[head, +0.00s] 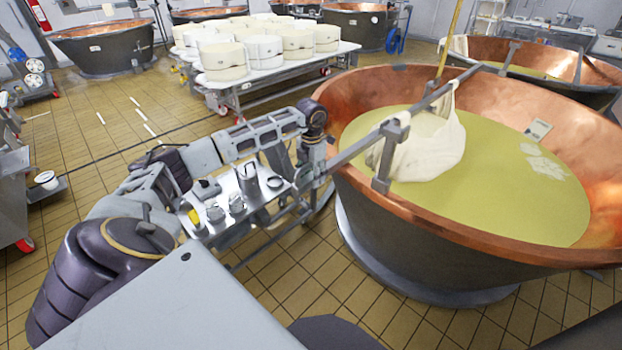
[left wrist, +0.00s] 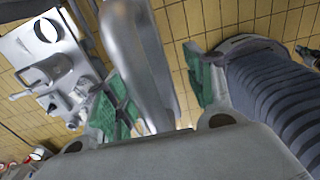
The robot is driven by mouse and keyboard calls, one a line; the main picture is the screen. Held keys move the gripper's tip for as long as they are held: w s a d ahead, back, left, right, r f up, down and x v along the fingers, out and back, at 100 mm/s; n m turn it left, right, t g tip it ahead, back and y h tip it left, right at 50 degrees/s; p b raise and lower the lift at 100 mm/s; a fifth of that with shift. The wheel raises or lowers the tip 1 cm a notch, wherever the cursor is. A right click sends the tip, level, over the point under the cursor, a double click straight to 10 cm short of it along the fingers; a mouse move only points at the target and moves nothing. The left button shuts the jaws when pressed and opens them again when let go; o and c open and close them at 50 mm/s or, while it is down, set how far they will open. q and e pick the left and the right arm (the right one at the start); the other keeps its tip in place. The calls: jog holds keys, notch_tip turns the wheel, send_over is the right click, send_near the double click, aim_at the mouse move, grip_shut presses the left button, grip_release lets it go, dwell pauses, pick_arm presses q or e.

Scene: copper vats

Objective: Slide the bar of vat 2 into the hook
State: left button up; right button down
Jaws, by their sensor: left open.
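The copper vat (head: 450,235) at the right holds yellow-green liquid. A grey metal bar (head: 355,150) runs over it from the near left rim toward the far side, and a white cloth bag (head: 430,150) hangs from it. An upright bracket, apparently the hook, (head: 383,172) stands at the near rim where the bar crosses; I cannot tell whether the bar is seated in it. My left gripper (head: 318,172) is at the bar's near end, outside the rim. In the left wrist view, the bar (left wrist: 143,60) lies between the open green-padded fingers (left wrist: 158,92). My right gripper is not in view.
A small metal cart (head: 240,205) with tools and containers stands below my left arm, left of the vat. A table (head: 275,75) of white cheese moulds stands behind. Another copper vat (head: 540,55) is at the back right.

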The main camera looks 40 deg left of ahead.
pick_arm(q)
notch_tip(320, 180, up, 10)
jog(key=shift+r, duration=0.1)
dwell(0.4)
dwell(0.5)
